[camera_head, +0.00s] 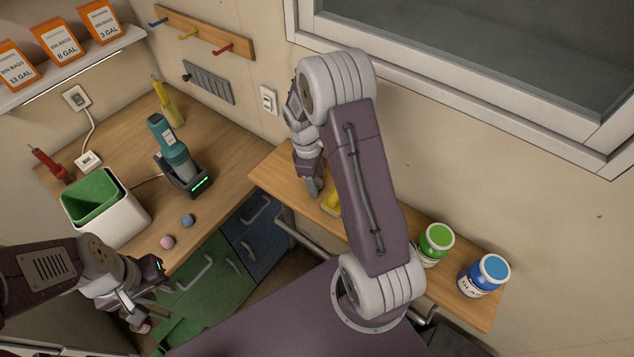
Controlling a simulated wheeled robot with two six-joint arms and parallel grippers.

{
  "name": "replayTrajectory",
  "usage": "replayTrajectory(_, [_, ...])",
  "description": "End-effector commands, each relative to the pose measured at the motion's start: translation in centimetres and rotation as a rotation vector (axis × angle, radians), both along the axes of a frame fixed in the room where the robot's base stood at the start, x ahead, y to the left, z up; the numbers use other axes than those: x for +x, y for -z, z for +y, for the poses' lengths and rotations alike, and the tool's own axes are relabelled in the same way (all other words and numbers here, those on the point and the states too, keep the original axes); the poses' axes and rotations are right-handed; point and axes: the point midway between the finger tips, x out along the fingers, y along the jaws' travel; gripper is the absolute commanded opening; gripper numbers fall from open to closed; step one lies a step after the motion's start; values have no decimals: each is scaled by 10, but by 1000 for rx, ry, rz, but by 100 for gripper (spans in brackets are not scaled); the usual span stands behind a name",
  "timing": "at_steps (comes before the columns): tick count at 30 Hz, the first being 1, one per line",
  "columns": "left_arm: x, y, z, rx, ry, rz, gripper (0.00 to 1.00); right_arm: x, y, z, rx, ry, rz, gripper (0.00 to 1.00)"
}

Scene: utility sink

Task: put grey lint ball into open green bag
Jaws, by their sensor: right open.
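The open green bag (92,200) lines a white bin (123,218) on the wooden counter at the left. A small blue-grey ball (187,220) and a pink ball (167,242) lie on the counter right of the bin. No plainly grey ball shows; the blue-grey one is closest in colour. My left gripper (142,312) is below the bin, in front of the counter edge, apart from both balls; its finger gap is unclear. My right gripper (313,187) is open and points down over the narrow wooden shelf, far right of the balls.
A teal handheld device (170,145) stands in a dark dock (192,183) behind the balls. Green-lidded (435,243) and blue-lidded (484,275) jars and a partly hidden yellow item (331,204) are on the shelf.

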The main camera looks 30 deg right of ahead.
Motion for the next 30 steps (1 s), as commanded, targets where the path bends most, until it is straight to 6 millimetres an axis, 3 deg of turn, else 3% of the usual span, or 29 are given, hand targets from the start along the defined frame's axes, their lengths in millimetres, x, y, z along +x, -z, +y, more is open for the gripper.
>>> replayTrajectory(3, [0,0,0,0,0,0,30,0,0,0,0,0,0,58])
replayTrajectory(9, [0,0,0,0,0,0,30,0,0,0,0,0,0,2])
replayTrajectory(10, [0,0,0,0,0,0,30,0,0,0,0,0,0,0])
replayTrajectory(23, [0,0,0,0,0,0,30,0,-1,0,0,0,-1,0])
replayTrajectory(30, [0,5,0,0,0,0,30,2,-25,0,-1,0,-6,0])
